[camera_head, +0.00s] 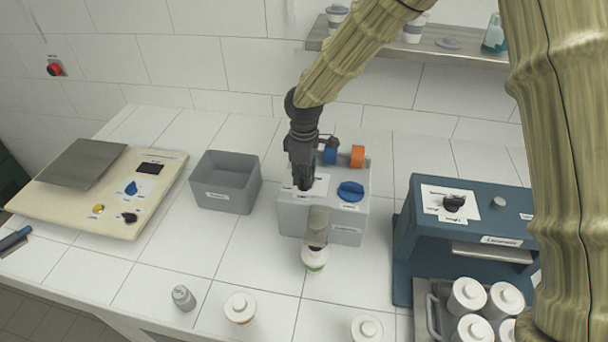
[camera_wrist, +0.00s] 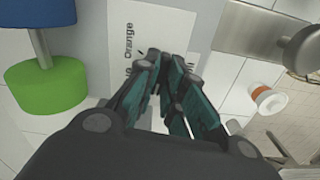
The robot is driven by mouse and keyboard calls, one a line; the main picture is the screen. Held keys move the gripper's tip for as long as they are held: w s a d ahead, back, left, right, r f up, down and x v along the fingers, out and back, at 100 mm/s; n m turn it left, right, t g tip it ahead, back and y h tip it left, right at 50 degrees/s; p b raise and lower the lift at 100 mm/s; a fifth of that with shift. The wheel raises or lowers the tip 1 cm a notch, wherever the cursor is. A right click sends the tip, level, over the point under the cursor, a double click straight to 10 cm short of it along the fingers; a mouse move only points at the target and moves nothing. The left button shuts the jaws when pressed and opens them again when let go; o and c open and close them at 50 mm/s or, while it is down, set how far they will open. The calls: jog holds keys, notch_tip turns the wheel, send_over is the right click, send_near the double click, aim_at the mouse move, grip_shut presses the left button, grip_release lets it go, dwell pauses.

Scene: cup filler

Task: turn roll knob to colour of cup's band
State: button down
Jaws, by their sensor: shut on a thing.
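My gripper (camera_head: 303,186) reaches down onto the left top of the grey filler machine (camera_head: 345,226), over a white label. Its dark teal fingers (camera_wrist: 172,68) are closed in on the roll knob, which they hide; which way the knob points cannot be told. In the wrist view the label (camera_wrist: 130,25) beside the fingers reads "Orange", with another word partly covered. A cup (camera_head: 316,261) with a green band stands under the metal spout (camera_head: 317,226).
A grey bin (camera_head: 225,182) and a cream panel (camera_head: 120,200) are to the left. A blue machine (camera_head: 465,232) and a tray of white lidded cups stand right. An orange-banded cup (camera_head: 240,307) stands in front.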

jog(key=shift+w+r+n, duration=0.1)
jog(key=shift+n, duration=0.6)
jog(key=c, duration=1.5)
grip_release()
notch_tip(320, 180, up, 12)
jog(key=shift+f, duration=0.1)
